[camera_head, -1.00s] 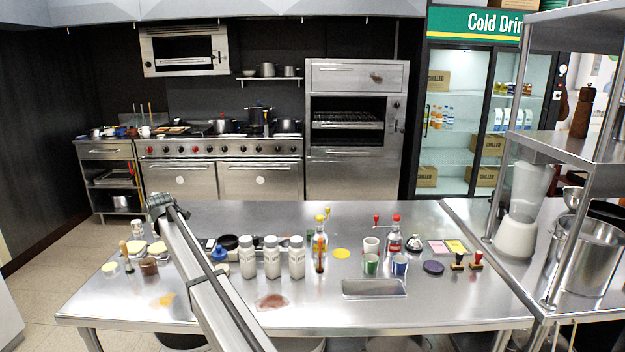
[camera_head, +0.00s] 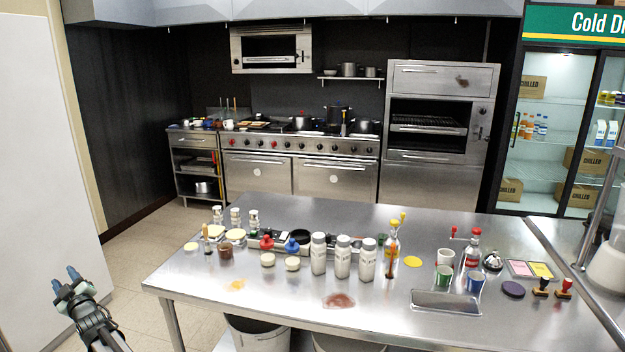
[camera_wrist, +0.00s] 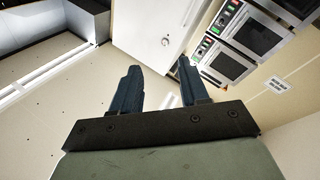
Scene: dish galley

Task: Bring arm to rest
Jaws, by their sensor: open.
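My gripper (camera_head: 68,283) is at the lower left in the head view, off the left end of the steel table (camera_head: 200,277) and over the floor. Its two blue-tipped fingers stand apart with nothing between them. In the wrist view my gripper (camera_wrist: 160,88) shows the same two dark blue fingers, spread and empty, with floor and cabinets beyond them. My arm runs down out of the picture at the lower left of the head view.
The table holds white bottles (camera_head: 342,257), a steel tray (camera_head: 445,302), a red-capped bottle (camera_head: 471,250) and several small jars. A white panel (camera_head: 40,150) stands at the left. A bin (camera_head: 258,335) is under the table. The floor (camera_head: 135,250) left of the table is clear.

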